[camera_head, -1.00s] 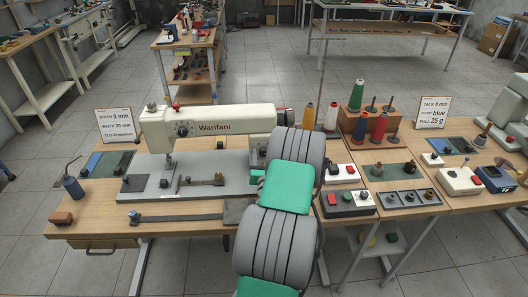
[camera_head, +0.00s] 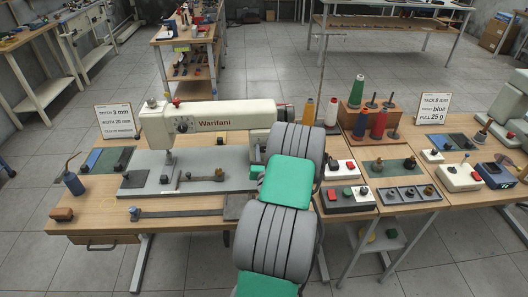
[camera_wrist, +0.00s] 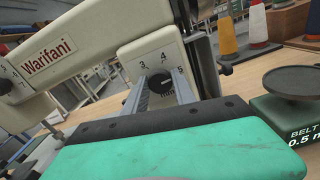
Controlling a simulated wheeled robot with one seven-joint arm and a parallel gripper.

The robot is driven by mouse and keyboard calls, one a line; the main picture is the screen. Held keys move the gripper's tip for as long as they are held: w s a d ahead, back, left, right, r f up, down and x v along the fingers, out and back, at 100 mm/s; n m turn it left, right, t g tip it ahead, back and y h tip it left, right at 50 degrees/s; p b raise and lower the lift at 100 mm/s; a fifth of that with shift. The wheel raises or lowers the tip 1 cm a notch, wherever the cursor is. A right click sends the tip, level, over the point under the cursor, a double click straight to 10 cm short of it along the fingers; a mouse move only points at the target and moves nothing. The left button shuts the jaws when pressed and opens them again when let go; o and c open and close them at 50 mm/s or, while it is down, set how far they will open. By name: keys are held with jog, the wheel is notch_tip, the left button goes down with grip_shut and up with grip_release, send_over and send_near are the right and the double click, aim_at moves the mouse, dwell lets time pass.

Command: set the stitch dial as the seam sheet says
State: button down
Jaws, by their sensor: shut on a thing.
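The cream Warifani sewing machine (camera_head: 240,118) stands on the wooden bench. In the wrist view, a black dial knob (camera_wrist: 160,84) sits on its column, with the numbers 3, 4 and 5 around it. My gripper (camera_wrist: 160,92) is shut on this knob, one grey finger on each side. Its pointer setting is too small to read surely. A second numbered dial (camera_wrist: 8,76) shows partly at the left edge. The seam sheet (camera_head: 114,120) stands at the bench's back left and reads stitch 3 mm, width 20 mm, cloth medium. In the head view my arm hides the gripper and the gripped knob.
Thread cones, including a green one (camera_head: 357,91), stand on a wooden rack right of the machine. A second sheet (camera_head: 432,109) stands farther right. A box with red buttons (camera_head: 348,198) is right of my arm. A blue oil can (camera_head: 73,180) stands at the left.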

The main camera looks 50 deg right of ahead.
jog(key=shift+n, duration=0.5)
jog(key=n+b, duration=0.1)
jog(key=n, duration=0.3)
jog(key=shift+n, duration=0.3)
jog(key=n+b, duration=0.2)
jog(key=n, duration=0.4)
jog(key=shift+f, duration=0.1)
jog(key=n+b, duration=0.2)
jog(key=n, duration=0.4)
jog(key=shift+f+b, duration=0.1)
jog(key=shift+b, duration=0.3)
jog(key=n+b, duration=0.2)
jog(key=n, duration=0.1)
jog(key=shift+n+b, duration=0.35)
jog(key=shift+n, duration=0.05)
jog(key=shift+n+b, duration=0.55)
jog(key=shift+n, duration=0.25)
